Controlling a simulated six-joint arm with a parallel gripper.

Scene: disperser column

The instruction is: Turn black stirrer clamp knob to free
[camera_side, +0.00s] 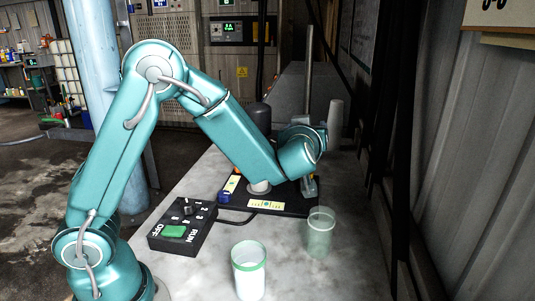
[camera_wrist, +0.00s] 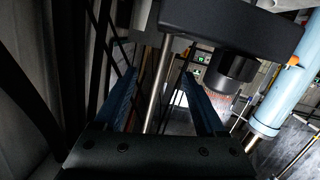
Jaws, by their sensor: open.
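My gripper (camera_wrist: 160,76) is open, its two blue fingers apart with nothing seen held between them. In the wrist view the metal column rod (camera_wrist: 157,84) runs through the gap as seen from there; I cannot tell whether it is physically between the fingers. The black stirrer body (camera_wrist: 222,30) fills the top right, with a dark cylinder (camera_wrist: 236,70) beneath it. In the side view the rod (camera_side: 308,62) rises behind my wrist, and a dark cylinder (camera_side: 257,116) shows behind my forearm. I cannot single out the black clamp knob in either view.
A black base plate (camera_side: 285,208) lies under my wrist. A control box (camera_side: 176,233) with a green switch sits front left. A clear cup (camera_side: 320,238) and a green-rimmed white beaker (camera_side: 250,281) stand at the front. A corrugated wall (camera_side: 470,150) is on the right.

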